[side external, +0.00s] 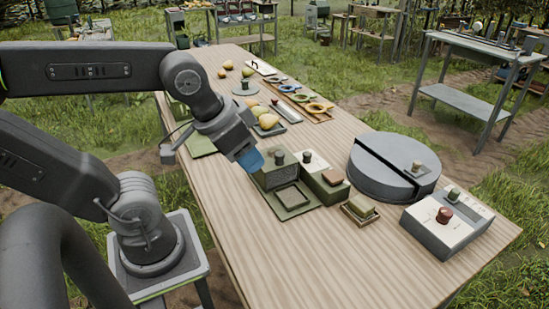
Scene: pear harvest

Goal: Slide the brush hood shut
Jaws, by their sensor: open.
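My gripper (251,161) has blue fingertips and points down over the left side of the table, at the left edge of an olive-green unit. It is open, and I see nothing between its fingers. The unit has a boxy green housing (268,180) with a dark knob (279,157) on top and a dark textured front, likely the brush hood. A shallow green tray (277,209) with a framed pad extends in front of it. I cannot tell how far the hood is slid, or whether the gripper touches it.
A pale-topped unit with a knob (307,157) and a brown block (334,178) adjoin on the right. A small tray (348,213), a grey round drum (366,187) and a control box with a red knob (445,215) stand further right. Pears (268,121) lie behind. The table's front is clear.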

